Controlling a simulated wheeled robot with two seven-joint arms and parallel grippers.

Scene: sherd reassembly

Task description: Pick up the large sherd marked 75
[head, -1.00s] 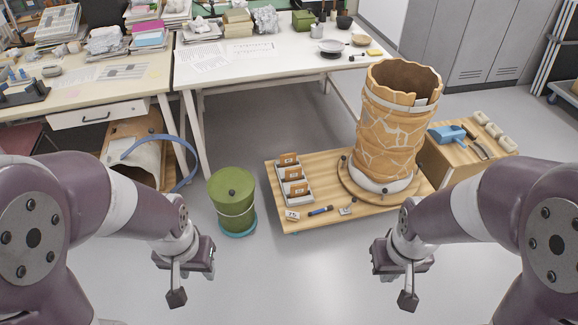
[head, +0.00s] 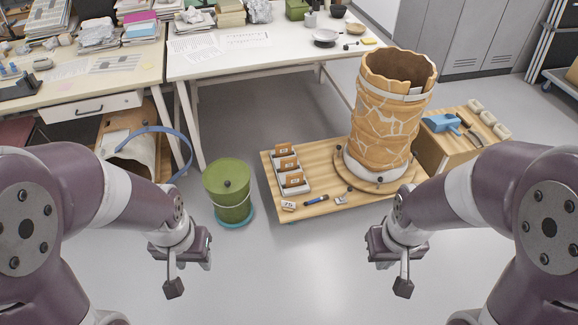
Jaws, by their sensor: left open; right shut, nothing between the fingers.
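A small white card that seems to read 75 (head: 288,206) lies at the front left of the low wooden board (head: 345,206). Small brown sherds (head: 294,180) stand in a white compartment tray (head: 304,190) behind it; their marks are too small to read. A large curved tan piece (head: 125,150) lies under the left table, with no readable number. A tall cracked vessel (head: 385,125) stands upright on a round wooden base on the board. My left gripper (head: 188,270) is open and empty, in front of the green bin. My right gripper (head: 401,278) is shut and empty, in front of the board.
A lidded green bin (head: 228,192) stands on the floor left of the board. A blue band (head: 180,150) arches beside the curved piece. The floor between my grippers is clear.

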